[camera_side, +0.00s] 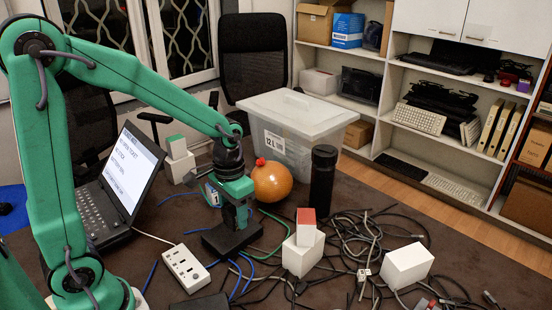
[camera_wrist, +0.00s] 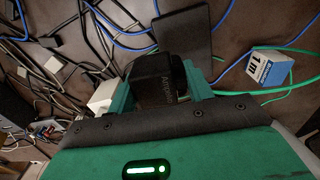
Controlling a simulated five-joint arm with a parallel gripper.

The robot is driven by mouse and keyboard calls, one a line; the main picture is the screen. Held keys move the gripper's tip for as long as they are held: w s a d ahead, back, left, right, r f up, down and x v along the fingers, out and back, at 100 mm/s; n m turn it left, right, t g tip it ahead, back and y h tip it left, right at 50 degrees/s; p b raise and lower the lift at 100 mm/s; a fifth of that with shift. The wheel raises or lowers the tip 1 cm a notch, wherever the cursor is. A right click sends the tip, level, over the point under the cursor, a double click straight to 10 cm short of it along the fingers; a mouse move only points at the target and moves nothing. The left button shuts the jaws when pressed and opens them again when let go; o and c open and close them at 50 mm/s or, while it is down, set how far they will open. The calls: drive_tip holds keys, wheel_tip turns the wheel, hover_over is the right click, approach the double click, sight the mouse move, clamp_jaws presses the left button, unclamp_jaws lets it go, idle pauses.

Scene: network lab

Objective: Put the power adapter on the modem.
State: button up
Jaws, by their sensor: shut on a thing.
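The power adapter (camera_wrist: 163,82) is a black block with pale lettering. In the wrist view it sits between the green fingers of my gripper (camera_wrist: 160,92), which is shut on it. The modem (camera_wrist: 186,28) is a flat dark box just beyond the adapter, its near edge partly hidden by it. In the side view, my gripper (camera_side: 237,207) points down over the modem (camera_side: 226,240), which lies flat on the table. The adapter is dark and largely hidden by the fingers there. I cannot tell whether it touches the modem.
A small blue-white box (camera_wrist: 269,67) and cables lie close by. An orange round object (camera_side: 272,183) and a black cylinder (camera_side: 322,180) stand behind. White boxes (camera_side: 303,256) are to the right, a power strip (camera_side: 187,267) and laptop (camera_side: 120,180) to the left.

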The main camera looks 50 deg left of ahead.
sight(229, 207)
drive_tip(key=a+f, duration=0.1)
drive_tip(key=w+a+f, duration=0.1)
drive_tip(key=a, duration=0.1)
drive_tip(key=w+a+f, duration=0.1)
drive_tip(key=shift+a, duration=0.4)
drive_tip(key=shift+f, duration=0.1)
drive_tip(key=shift+f, duration=1.9)
drive_tip(key=shift+f, duration=0.1)
drive_tip(key=o, duration=1.1)
drive_tip(key=shift+c, duration=0.2)
wheel_tip(229, 207, up, 12)
